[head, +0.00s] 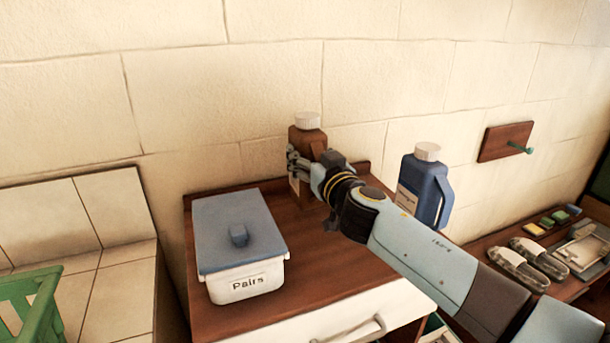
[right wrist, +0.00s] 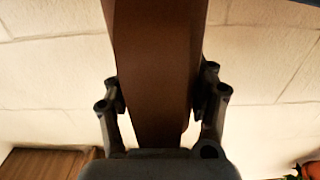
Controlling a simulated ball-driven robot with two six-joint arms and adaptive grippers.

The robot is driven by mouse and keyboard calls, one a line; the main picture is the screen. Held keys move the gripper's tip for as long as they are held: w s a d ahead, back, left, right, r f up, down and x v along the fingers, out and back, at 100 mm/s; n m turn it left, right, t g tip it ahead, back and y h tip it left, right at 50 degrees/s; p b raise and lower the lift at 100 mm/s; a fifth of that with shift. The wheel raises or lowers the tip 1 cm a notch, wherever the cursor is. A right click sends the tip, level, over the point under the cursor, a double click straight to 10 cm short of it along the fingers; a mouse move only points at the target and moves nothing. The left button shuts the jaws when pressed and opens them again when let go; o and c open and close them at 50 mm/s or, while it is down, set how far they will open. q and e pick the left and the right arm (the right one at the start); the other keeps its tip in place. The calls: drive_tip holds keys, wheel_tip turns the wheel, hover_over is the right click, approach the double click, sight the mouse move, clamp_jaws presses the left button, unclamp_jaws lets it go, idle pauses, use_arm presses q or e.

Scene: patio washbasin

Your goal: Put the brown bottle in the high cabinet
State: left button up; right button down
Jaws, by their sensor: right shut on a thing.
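The brown bottle (head: 307,140) has a white cap and a pale label. It is upright over the back of a wooden cabinet top, near the wall. My right gripper (head: 297,165) is shut on the bottle at its middle. In the right wrist view the brown bottle (right wrist: 155,70) fills the space between the two fingers of my right gripper (right wrist: 162,95). My arm hides part of its base, so I cannot tell whether it touches the top. The high cabinet cannot be made out for certain. My left gripper is out of view.
A white box labelled "Pairs" with a blue lid (head: 240,235) stands on the wooden top (head: 200,325). A blue bottle (head: 425,185) stands right of my arm. A green crate (head: 35,305) is at left. Sandals (head: 530,255) lie on a lower shelf at right.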

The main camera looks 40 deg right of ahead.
drive_tip(key=f+b, duration=0.1)
drive_tip(key=a+f, duration=0.1)
drive_tip(key=f, duration=0.1)
drive_tip(key=shift+w+b, duration=0.2)
drive_tip(key=shift+b, duration=0.2)
drive_tip(key=shift+d+f+b, duration=0.1)
drive_tip(key=shift+f+b, duration=0.2)
drive_tip(key=shift+f, duration=0.15)
drive_tip(key=shift+f, duration=0.2)
drive_tip(key=c, duration=0.8)
unclamp_jaws()
drive_tip(key=shift+f+b, duration=0.15)
drive_tip(key=shift+b, duration=0.15)
drive_tip(key=shift+c, duration=0.2)
drive_tip(key=o, duration=0.5)
drive_tip(key=shift+c, duration=0.2)
